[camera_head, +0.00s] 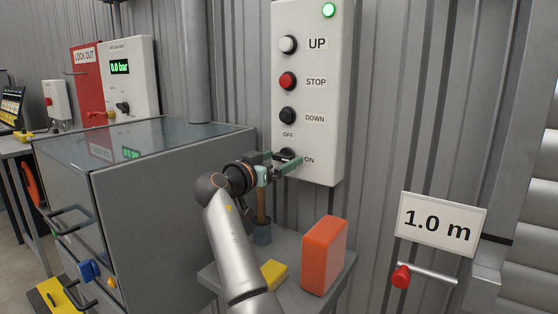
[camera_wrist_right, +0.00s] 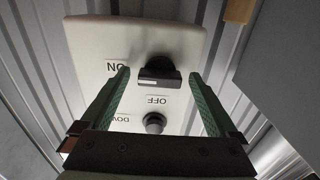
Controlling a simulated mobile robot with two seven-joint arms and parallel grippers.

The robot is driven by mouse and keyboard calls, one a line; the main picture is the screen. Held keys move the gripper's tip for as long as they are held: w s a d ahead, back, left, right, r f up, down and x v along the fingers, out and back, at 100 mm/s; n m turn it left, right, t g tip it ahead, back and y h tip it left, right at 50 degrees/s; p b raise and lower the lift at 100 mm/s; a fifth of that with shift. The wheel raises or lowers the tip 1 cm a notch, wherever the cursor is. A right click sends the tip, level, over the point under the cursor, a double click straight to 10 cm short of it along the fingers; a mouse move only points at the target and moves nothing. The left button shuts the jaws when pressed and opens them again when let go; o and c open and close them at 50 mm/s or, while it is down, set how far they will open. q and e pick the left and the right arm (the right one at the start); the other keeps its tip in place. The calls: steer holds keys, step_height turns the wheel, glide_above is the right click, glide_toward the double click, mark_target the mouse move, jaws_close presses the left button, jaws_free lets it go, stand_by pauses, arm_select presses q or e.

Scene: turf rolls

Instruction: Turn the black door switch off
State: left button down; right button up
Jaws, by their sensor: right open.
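The black door switch (camera_head: 286,153) sits low on a pale control panel (camera_head: 322,130), with OFF above it and ON below right. In the right wrist view the black switch (camera_wrist_right: 158,72) shows upside down with a light mark on its front; I cannot tell which label it points at. My right gripper (camera_head: 283,162) is at the switch, open, its green fingers (camera_wrist_right: 159,78) on either side of the knob. I cannot tell whether they touch it. My left gripper is not in view.
UP, STOP (camera_head: 287,81) and DOWN (camera_head: 287,115) buttons are above the switch, with a lit green lamp (camera_head: 328,10) at the top. Below is a small shelf with an orange block (camera_head: 323,256) and a yellow block (camera_head: 274,273). A grey cabinet (camera_head: 150,200) stands left.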

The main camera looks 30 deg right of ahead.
steer(key=c, duration=1.4)
